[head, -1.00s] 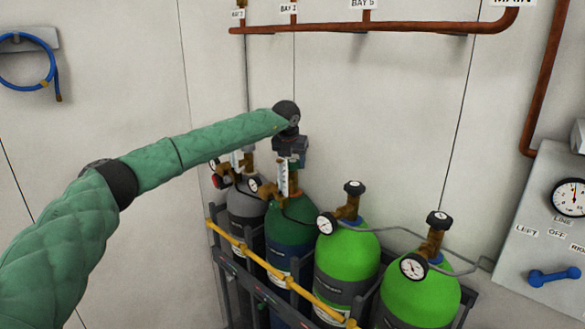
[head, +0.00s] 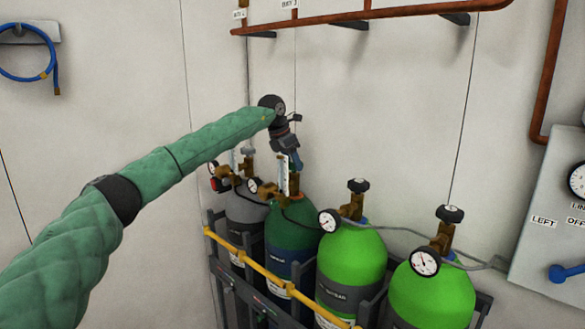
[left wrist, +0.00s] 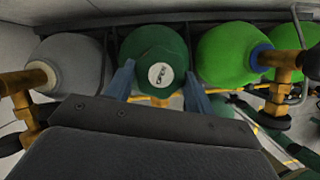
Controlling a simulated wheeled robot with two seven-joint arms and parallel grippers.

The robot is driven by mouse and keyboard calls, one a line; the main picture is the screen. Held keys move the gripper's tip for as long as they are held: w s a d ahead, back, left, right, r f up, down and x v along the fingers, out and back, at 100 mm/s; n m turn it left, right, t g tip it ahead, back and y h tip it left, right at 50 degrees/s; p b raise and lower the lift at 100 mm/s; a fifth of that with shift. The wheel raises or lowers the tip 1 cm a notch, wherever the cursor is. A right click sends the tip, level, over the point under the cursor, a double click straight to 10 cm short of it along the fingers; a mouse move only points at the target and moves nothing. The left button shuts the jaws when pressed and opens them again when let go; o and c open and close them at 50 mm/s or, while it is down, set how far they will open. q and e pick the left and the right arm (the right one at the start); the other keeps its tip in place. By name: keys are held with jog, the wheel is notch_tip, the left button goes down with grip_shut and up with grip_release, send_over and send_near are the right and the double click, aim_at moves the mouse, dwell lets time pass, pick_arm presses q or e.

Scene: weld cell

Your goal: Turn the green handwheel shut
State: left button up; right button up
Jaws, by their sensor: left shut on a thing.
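The green handwheel (left wrist: 160,97) shows in the left wrist view as a faceted green knob with a white disc reading OPEN. It sits on top of the dark green cylinder (head: 293,224), whose shoulder is behind it. My left gripper (left wrist: 160,72) is shut on the handwheel, with one blue finger on each side of it. In the head view my left gripper (head: 292,160) reaches down over the dark green cylinder's valve and hides the handwheel. My right gripper is in neither view.
A grey cylinder (head: 246,207) stands left of the dark green one, and two bright green cylinders (head: 352,262) stand to the right. A yellow rail (head: 268,275) runs along the rack's front. Gauges and brass valves are close around. Copper pipe (head: 390,12) runs above.

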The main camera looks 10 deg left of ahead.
pick_arm(q)
jog(key=m, duration=0.2)
jog(key=shift+w+a+r+m+g+h, duration=0.15)
jog(key=shift+m+g+h, duration=0.25)
jog(key=shift+m+g, duration=0.3)
jog(key=shift+m, duration=0.6)
jog(key=shift+w+r+m+g, duration=0.1)
jog(key=shift+m+g, duration=0.3)
jog(key=shift+m, duration=0.5)
jog(key=shift+w+m+g+h, duration=0.1)
jog(key=shift+m+g+h, duration=0.2)
jog(key=shift+m, duration=0.6)
jog(key=shift+r+m+g+p, duration=0.1)
jog(key=shift+m+g+p, duration=0.4)
jog(key=shift+m, duration=0.3)
jog(key=shift+w+a+m+g+p, duration=0.15)
jog(key=shift+m+g+p, duration=0.4)
jog(key=shift+m, duration=1.05)
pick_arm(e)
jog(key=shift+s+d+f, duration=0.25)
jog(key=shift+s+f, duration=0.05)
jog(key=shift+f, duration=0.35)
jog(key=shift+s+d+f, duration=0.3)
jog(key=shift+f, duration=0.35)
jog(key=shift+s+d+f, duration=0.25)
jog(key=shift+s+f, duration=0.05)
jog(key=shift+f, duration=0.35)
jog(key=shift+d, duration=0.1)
